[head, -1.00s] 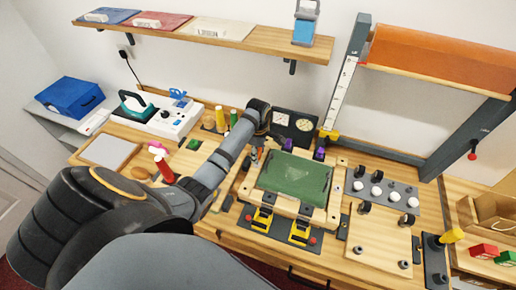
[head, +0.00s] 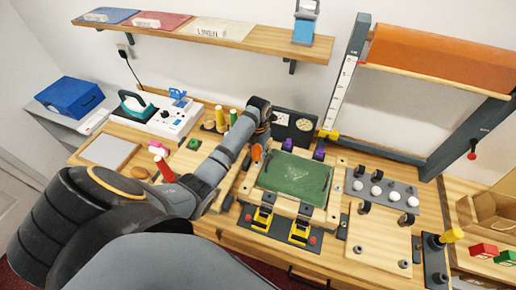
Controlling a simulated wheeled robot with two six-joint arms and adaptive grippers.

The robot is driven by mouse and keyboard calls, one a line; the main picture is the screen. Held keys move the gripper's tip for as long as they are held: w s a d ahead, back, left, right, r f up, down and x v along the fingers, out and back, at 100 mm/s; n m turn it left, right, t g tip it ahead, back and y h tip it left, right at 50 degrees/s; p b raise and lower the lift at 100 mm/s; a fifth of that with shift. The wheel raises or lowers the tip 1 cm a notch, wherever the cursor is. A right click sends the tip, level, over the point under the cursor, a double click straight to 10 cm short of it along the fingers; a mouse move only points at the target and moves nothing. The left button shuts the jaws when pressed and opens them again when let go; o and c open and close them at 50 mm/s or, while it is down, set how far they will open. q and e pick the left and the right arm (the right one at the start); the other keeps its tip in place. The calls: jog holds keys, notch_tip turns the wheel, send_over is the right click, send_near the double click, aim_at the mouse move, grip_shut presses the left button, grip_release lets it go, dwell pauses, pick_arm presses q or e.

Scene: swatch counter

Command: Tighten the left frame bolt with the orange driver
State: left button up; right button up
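The wooden frame (head: 304,211) with a green panel (head: 296,176) lies in the middle of the bench. My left gripper (head: 258,143) points down at the frame's back left corner. An orange handle (head: 256,152), seemingly the orange driver, shows right below it, upright or nearly so. The fingertips are largely hidden, so I cannot tell whether they grip the handle. The left frame bolt and the driver's tip cannot be made out there. My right gripper is not in view.
Yellow clamps (head: 262,219) sit at the frame's front edge and purple pieces (head: 319,153) behind it. A green-handled tool (head: 233,117) stands back left. Pegs and knobs (head: 377,175) fill a plate on the right. A dark gauge box (head: 294,126) stands behind.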

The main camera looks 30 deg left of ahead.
pick_arm(q)
grip_shut()
jog(key=m, duration=0.3)
jog(key=shift+s, duration=0.1)
jog(key=m, duration=0.4)
jog(key=shift+s+d, duration=0.1)
jog(key=shift+d, duration=0.05)
jog(key=shift+r, duration=3.35)
